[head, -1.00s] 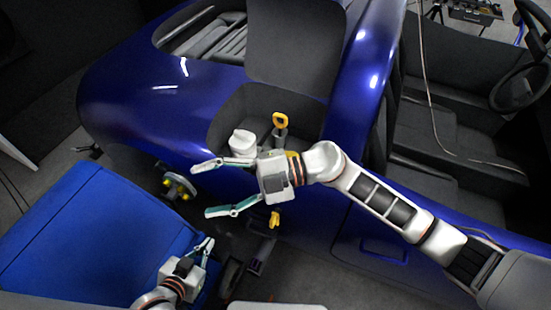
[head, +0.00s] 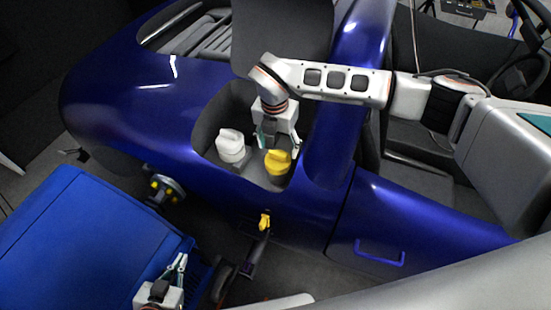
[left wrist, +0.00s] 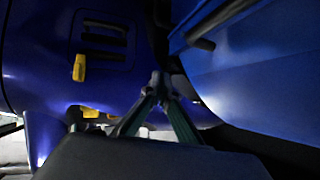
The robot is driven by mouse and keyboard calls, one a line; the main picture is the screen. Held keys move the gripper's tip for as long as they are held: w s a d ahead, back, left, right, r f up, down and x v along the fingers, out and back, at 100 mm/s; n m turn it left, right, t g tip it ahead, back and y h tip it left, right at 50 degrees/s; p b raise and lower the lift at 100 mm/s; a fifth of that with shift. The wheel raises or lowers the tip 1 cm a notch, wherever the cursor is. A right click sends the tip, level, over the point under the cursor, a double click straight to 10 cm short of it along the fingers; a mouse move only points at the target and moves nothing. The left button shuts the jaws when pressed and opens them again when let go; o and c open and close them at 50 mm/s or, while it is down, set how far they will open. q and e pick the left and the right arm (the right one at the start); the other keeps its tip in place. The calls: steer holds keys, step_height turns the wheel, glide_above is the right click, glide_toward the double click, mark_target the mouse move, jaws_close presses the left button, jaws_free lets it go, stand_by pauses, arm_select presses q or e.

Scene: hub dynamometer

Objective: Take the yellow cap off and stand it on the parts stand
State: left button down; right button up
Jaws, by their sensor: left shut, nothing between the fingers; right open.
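The yellow cap (head: 278,163) sits in the open bay of the blue car body, to the right of a white cap (head: 231,146). My right gripper (head: 279,142) points down over the yellow cap with its fingers apart, one near each side of it. I cannot tell whether the fingers touch the cap. My left gripper (head: 181,264) is shut and empty at the lower left, beside the blue box-like surface. Its fingertips also meet in the left wrist view (left wrist: 160,80). I cannot make out which thing is the parts stand.
A large blue box-like surface (head: 85,240) fills the lower left, its top bare. A raised dark lid (head: 285,40) stands behind the bay. A wheel hub (head: 163,188) with yellow nuts and a small yellow handle (head: 265,221) are near the car's side.

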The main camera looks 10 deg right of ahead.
mark_target(278, 153)
steer(key=f, duration=0.3)
steer(key=w+f, duration=0.1)
steer(key=f, duration=0.1)
steer(key=shift+w+d+f, duration=0.1)
steer(key=shift+d+f, duration=0.05)
steer(key=shift+f, duration=0.25)
steer(key=shift+c, duration=0.4)
steer(key=c, duration=0.8)
